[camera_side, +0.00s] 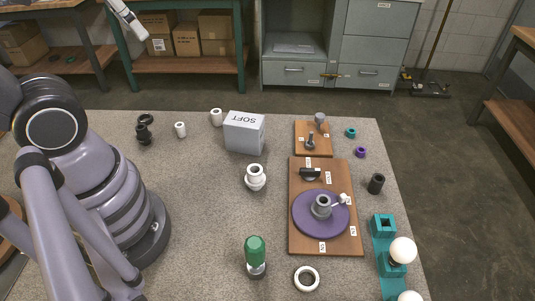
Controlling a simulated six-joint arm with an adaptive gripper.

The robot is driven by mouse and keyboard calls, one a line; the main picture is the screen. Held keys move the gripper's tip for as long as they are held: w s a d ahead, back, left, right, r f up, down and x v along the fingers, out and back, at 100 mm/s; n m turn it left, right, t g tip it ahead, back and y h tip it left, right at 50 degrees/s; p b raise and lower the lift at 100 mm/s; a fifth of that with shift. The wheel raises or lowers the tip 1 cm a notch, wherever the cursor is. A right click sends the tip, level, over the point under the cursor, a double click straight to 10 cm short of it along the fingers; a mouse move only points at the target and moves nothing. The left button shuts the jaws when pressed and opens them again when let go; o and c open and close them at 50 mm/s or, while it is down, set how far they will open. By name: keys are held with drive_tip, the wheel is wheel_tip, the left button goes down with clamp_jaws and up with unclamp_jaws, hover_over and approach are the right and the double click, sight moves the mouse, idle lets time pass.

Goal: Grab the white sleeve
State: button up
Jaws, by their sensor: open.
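Two small white hollow cylinders stand upright at the back left of the table, and either could be the white sleeve: one white cylinder (180,130) beside a black part, and another white cylinder (216,117) left of the grey box. I cannot tell which one is meant. A white ring (307,278) lies flat near the front, and a rounded white socket-like part (255,178) stands near the middle. My gripper is not clearly in view; my arm shows at the left, and nothing is seen touching the white parts.
A grey box marked SOFT (244,132) stands close to the second cylinder. Black parts (144,134) stand left of the first. A green-topped part (256,256), a wooden board (348,241) with a purple disc and a teal holder (384,224) occupy the front and right.

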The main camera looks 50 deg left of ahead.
drive_tip(key=w+a+f+m+g+y, duration=0.4)
drive_tip(key=w+f+y, duration=0.1)
drive_tip(key=f, duration=0.3)
drive_tip(key=w+a+f+m+g+y, duration=0.4)
drive_tip(key=f, duration=0.5)
drive_tip(key=m+t+y, duration=0.4)
drive_tip(key=m, duration=0.6)
approach(181, 127)
drive_tip(key=shift+w+d+r, duration=0.15)
drive_tip(key=shift+d, duration=0.25)
drive_tip(key=shift+a+f+m, duration=0.2)
drive_tip(key=shift+f+m, duration=0.1)
drive_tip(key=x, duration=0.7)
drive_tip(key=shift+a, duration=0.15)
drive_tip(key=shift+x, duration=3.05)
drive_tip(key=shift+r, duration=0.2)
drive_tip(key=shift+c, duration=0.3)
